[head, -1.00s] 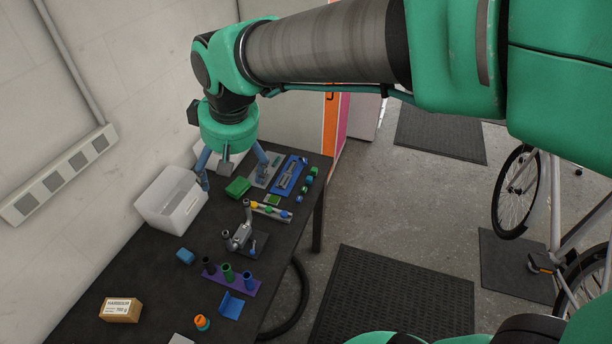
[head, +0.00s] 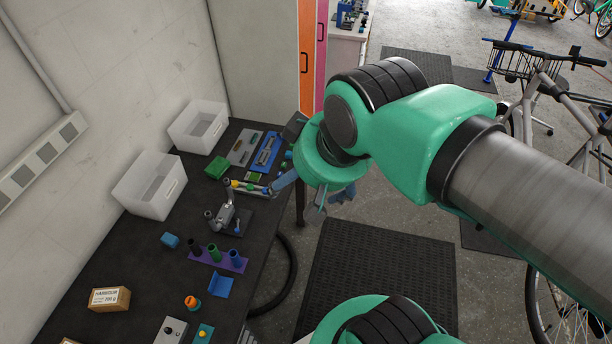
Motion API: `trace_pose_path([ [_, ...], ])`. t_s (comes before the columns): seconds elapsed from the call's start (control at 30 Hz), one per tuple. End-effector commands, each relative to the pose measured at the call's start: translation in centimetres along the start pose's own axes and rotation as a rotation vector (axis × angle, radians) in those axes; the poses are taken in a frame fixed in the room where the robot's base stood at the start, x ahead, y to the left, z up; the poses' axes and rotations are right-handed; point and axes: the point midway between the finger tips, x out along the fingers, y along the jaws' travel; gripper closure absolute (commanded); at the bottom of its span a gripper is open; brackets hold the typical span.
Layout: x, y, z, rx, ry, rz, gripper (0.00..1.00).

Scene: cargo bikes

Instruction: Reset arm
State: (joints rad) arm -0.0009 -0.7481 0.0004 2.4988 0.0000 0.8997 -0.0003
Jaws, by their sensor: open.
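My gripper (head: 312,196) hangs at the end of my green and grey arm, at the right edge of the dark workbench (head: 110,250). Its blue-grey fingers are spread apart and point down, with nothing seen between them. The left finger shows in front of the bench edge, near a small rail with coloured knobs. The other fingers show over the floor and the dark mat. My arm reaches in from the right side of the picture.
On the bench stand two white bins (head: 150,186), a green block (head: 217,167), a grey clamp stand (head: 228,212), a purple holder with tubes (head: 217,258) and a Hansbour-like labelled box (head: 109,299). Bicycles (head: 560,100) stand at right. Floor mats (head: 380,280) lie right of the bench.

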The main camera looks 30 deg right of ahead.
Motion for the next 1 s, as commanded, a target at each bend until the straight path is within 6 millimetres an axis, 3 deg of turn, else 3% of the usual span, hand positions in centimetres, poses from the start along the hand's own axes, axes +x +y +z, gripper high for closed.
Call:
trace_pose_path([
  [0.37,0.0,0.0,0.1,0.002,0.001,0.001,0.11],
  [0.57,1.0,0.0,0.6,0.001,0.001,0.001,0.11],
  [1.0,7.6,0.0,4.1,0.001,0.000,0.001,0.11],
])
